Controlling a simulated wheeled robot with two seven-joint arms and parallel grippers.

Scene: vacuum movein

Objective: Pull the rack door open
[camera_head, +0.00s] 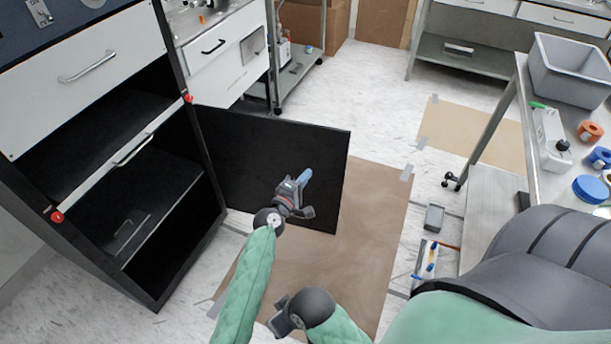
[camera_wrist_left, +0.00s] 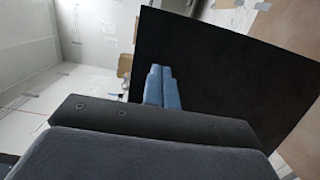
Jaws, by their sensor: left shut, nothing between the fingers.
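The black rack (camera_head: 214,190) stands at the left with its lower front open, showing dark shelf space inside. Its door (camera_head: 270,145) is a flat black panel standing out from the rack's right post, swung wide into the room. In the left wrist view the door (camera_wrist_left: 225,60) fills the upper right. My left gripper (camera_head: 305,177) is shut and empty, overlapping the door's face in the head view; whether it touches the panel I cannot tell. Its blue fingertips (camera_wrist_left: 162,88) lie together. My right gripper (camera_head: 277,318) is low in the head view; its fingers are not clear.
A table (camera_head: 535,150) with a grey bin (camera_head: 570,68) and several small items stands at the right. A brown floor mat (camera_head: 365,215) lies beside and under the door. A white drawer cabinet (camera_head: 225,50) stands behind.

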